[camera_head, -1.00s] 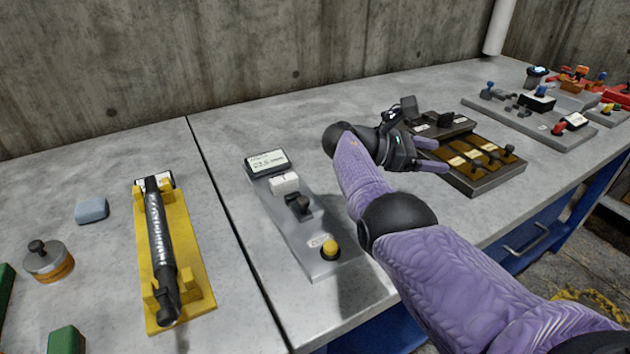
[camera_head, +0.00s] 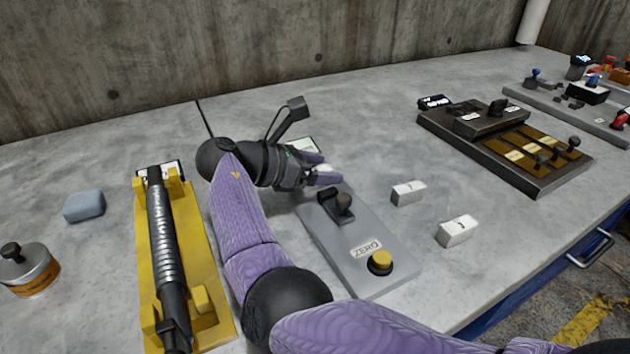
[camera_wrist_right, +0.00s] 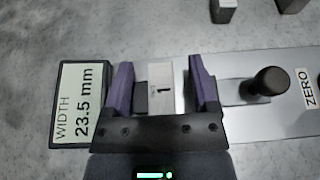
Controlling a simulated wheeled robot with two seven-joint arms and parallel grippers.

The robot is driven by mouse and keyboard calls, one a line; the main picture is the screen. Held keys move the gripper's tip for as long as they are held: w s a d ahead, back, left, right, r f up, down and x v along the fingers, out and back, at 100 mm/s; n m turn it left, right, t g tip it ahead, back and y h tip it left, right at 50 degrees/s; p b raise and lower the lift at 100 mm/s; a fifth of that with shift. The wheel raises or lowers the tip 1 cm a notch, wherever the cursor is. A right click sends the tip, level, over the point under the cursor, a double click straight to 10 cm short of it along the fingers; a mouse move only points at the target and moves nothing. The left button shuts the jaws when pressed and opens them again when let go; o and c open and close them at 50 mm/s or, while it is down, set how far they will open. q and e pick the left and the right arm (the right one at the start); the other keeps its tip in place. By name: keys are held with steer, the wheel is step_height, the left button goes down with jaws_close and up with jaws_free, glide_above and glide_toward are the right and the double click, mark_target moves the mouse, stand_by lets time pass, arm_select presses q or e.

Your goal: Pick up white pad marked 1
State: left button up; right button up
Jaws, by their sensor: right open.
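The white pad marked 1 (camera_wrist_right: 161,82) shows in the right wrist view, on the grey gauge plate (camera_wrist_right: 240,62) between its width display and its black knob. My right gripper (camera_wrist_right: 160,68) is open, with one purple finger on each side of the pad. I cannot tell whether the fingers touch it. My left gripper is not in view.
Two other white blocks (camera_head: 408,192) (camera_head: 456,231) lie on the bench right of the gauge. The black knob (camera_head: 341,203) stands close to my fingers. A yellow stand (camera_head: 208,270) holding a dark rod is at left. A dark tray (camera_head: 470,150) is at right.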

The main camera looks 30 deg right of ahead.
steer(key=shift+d, duration=0.1)
jaws_close()
stand_by(0.4)
